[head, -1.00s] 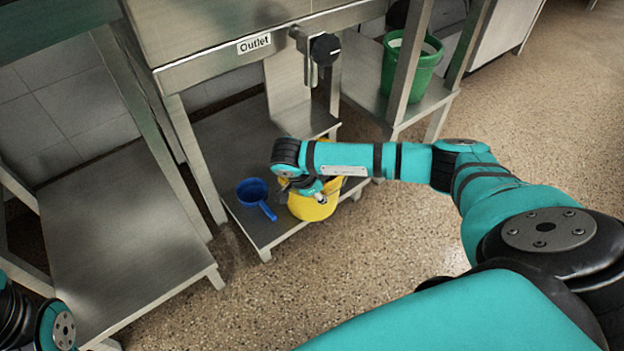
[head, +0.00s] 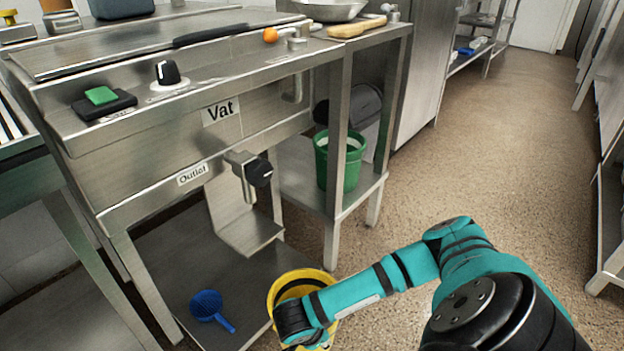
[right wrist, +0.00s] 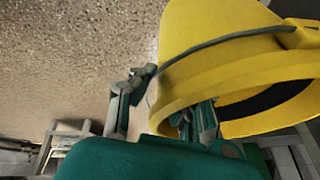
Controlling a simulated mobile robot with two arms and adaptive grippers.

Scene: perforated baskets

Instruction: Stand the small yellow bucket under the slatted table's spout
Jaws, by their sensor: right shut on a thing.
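The yellow bucket (head: 288,284) is at the front right corner of the vat's lower shelf, partly hidden by my right arm. I cannot tell whether it touches the shelf. My right gripper (right wrist: 165,105) is shut on the bucket's rim, one finger outside and one inside. The bucket looms large and tilted in the right wrist view (right wrist: 225,50), with its thin wire handle. The only spout I see clearly is the metal outlet (head: 243,170) with a black knob on the vat (head: 150,145), behind and left of the bucket. A striped, slat-like top (head: 10,125) shows at the left edge. My left gripper is not in view.
A blue dipper (head: 208,306) lies on the lower shelf (head: 185,255), left of the bucket. A bent metal plate (head: 240,225) stands below the outlet. A green bucket (head: 342,160) is on the shelf to the right. Open floor (head: 480,160) lies to the right.

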